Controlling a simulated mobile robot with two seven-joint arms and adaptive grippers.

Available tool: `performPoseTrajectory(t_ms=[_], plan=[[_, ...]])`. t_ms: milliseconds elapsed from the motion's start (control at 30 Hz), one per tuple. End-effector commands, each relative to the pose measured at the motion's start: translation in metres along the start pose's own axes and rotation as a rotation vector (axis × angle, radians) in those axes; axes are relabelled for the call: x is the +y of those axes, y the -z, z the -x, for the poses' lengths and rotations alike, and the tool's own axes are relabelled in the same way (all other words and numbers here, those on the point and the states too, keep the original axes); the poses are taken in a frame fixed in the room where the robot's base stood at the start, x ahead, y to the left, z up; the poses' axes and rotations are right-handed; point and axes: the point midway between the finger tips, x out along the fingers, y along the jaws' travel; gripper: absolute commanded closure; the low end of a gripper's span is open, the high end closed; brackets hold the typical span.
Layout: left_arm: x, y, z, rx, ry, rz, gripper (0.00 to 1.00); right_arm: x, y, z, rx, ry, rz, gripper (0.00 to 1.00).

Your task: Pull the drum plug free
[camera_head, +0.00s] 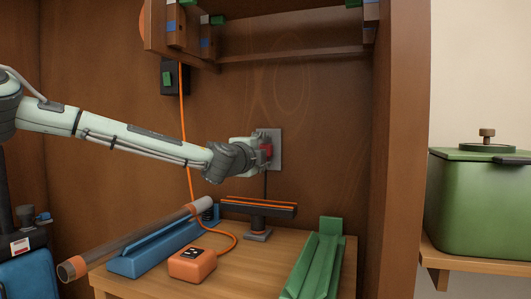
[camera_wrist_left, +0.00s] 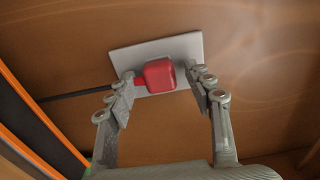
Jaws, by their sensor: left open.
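The red drum plug (camera_wrist_left: 160,75) sits against a light grey wall plate (camera_wrist_left: 123,57) on the brown back panel. A dark cable runs from its left side in the left wrist view. My left gripper (camera_wrist_left: 161,82) is open, with one finger on each side of the plug. A gap shows on the right; on the left the finger is close to a small red part, and I cannot tell if they touch. In the head view the plug (camera_head: 267,151) is partly hidden by my left gripper (camera_head: 259,152), and the plate (camera_head: 276,137) shows around it. My right gripper is not in view.
Below is a wooden bench (camera_head: 257,271) with an orange box (camera_head: 192,265), a clear tube (camera_head: 140,238), a blue cradle (camera_head: 150,258), a black stand (camera_head: 258,207) and a green trough (camera_head: 318,265). An orange cord (camera_head: 184,130) hangs left. A shelf (camera_head: 290,56) is above.

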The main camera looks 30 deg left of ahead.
Motion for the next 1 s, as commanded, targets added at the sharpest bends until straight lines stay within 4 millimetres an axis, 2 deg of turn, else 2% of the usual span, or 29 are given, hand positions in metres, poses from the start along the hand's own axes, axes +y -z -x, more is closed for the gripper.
performPoseTrajectory(t_ms=[867, 900, 1000], plan=[[-0.0001, -0.0002, 0.0, 0.0, 0.0, 0.0, 0.48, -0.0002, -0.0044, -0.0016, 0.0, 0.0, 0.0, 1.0], [-0.0001, -0.0002, 0.0, 0.0, 0.0, 0.0, 0.49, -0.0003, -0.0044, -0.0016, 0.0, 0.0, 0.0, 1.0], [0.0, -0.0002, 0.0, 0.0, 0.0, 0.0, 0.62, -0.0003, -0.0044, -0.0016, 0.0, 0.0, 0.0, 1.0]])
